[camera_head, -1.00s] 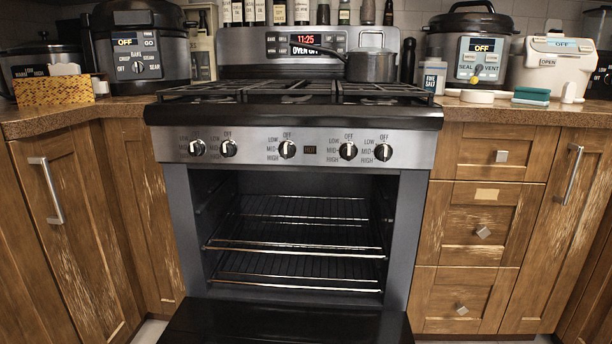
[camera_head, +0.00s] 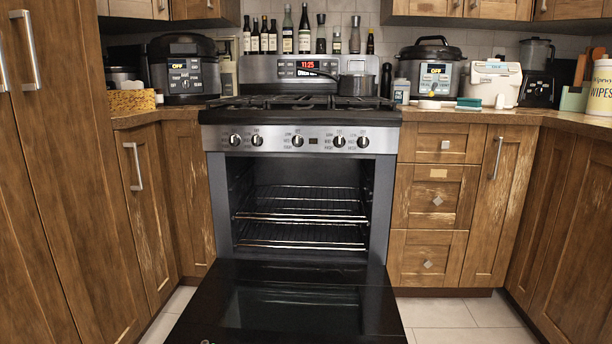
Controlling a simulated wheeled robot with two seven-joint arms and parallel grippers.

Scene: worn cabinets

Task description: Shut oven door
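The oven (camera_head: 299,140) stands straight ahead between worn wooden cabinets. Its black door (camera_head: 290,300) is folded down, wide open, and reaches toward me to the bottom edge of the view. The dark cavity shows two wire racks (camera_head: 300,218), which look empty. A row of knobs (camera_head: 298,141) runs along the steel panel above the opening. The near edge of the door is at or below the edge of the picture. Neither of my grippers shows in the head view.
Tiled floor (camera_head: 440,313) is free to the right of the door, with a narrower strip at the left. A tall cabinet (camera_head: 60,200) stands close at the left. Cabinets (camera_head: 570,210) close in at the right. A pot (camera_head: 357,86) sits on the stove.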

